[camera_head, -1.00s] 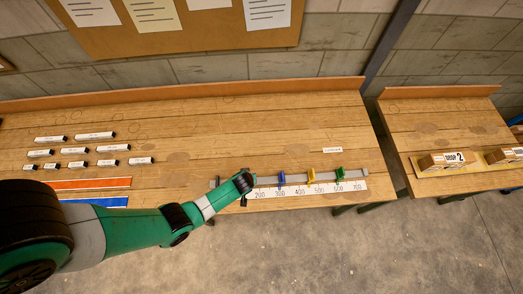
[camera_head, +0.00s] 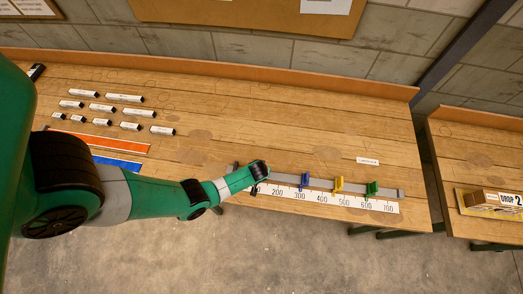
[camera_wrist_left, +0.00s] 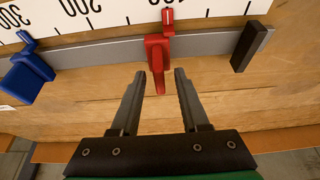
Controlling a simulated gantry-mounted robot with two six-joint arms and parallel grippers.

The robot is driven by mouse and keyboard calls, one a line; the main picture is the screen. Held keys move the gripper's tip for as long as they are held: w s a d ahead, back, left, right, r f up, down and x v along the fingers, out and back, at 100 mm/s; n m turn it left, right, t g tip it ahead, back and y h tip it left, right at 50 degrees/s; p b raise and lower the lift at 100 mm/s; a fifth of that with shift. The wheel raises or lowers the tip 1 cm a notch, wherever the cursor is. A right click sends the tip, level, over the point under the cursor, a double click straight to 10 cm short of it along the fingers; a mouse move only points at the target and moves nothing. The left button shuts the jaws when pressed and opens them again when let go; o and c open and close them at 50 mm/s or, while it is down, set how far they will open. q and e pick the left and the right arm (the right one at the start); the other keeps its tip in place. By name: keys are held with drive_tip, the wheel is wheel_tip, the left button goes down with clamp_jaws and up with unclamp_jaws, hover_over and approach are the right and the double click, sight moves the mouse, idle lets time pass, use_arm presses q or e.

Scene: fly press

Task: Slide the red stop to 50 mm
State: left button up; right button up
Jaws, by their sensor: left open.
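The red stop (camera_wrist_left: 157,62) sits on the grey rail (camera_wrist_left: 105,50) in the wrist view. Its small pointer lies over the white scale (camera_wrist_left: 225,8), near the 100 label, which shows upside down and partly cut off; the exact reading cannot be told. My left gripper (camera_wrist_left: 160,76) is open, one finger on each side of the stop's lower end, with gaps visible on both sides. In the head view my left wrist (camera_head: 256,172) is over the low end of the rail and hides the red stop. My right gripper is not in view.
A dark end block (camera_wrist_left: 252,46) closes the rail's low end. A blue stop (camera_head: 304,181), yellow stop (camera_head: 338,185) and green stop (camera_head: 373,188) stand farther along. Several labelled pieces (camera_head: 125,98) and orange and blue strips lie left.

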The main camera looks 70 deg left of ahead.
use_arm(q)
drive_tip(key=shift+w+a+f, duration=0.15)
drive_tip(key=shift+a+f, duration=0.05)
drive_tip(key=shift+f, duration=0.3)
clamp_jaws()
idle(1.1)
